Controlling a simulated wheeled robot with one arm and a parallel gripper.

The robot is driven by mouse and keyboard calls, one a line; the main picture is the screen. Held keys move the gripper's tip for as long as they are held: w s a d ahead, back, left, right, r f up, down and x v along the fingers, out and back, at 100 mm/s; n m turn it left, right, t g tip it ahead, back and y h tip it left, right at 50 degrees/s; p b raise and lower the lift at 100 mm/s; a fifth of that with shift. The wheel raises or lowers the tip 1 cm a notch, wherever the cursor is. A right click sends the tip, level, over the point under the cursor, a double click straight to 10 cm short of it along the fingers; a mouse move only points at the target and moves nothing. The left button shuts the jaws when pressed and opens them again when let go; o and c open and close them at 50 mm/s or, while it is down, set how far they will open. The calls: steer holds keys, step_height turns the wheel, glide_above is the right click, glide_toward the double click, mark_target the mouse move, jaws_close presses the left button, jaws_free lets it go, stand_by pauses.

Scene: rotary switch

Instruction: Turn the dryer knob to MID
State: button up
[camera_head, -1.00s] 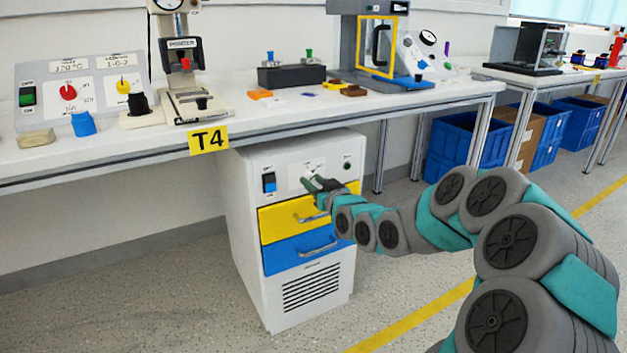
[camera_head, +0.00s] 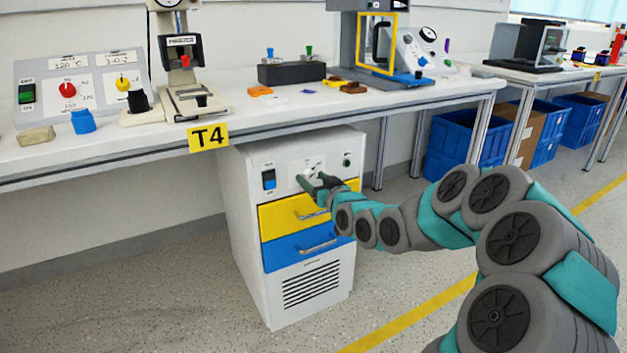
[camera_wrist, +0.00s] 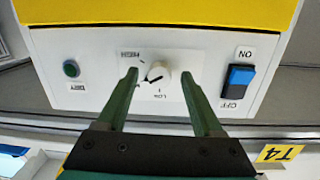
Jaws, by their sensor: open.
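The dryer (camera_head: 250,240) is the white cabinet under the bench, with a control panel above its yellow and blue drawers. Its white round knob (camera_wrist: 159,73) shows in the wrist view, which sees the panel upside down. A dark mark on the knob points to the lower left of that picture. HIGH is printed to the upper left and LOW below; I cannot make out MID. My gripper (camera_wrist: 159,76) is open, with one green finger on each side of the knob and a visible gap to both. In the head view, my gripper (camera_head: 311,181) is at the panel and largely hides the knob.
A blue ON/OFF rocker switch (camera_wrist: 237,80) is right of the knob in the wrist view, and a green button (camera_wrist: 71,69) is left. The yellow drawer (camera_head: 283,217) lies just below the panel. The bench edge (camera_head: 270,130) overhangs above.

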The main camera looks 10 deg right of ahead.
steer(key=shift+s, duration=0.1)
steer(key=v, duration=0.7)
steer(key=shift+s, duration=0.35)
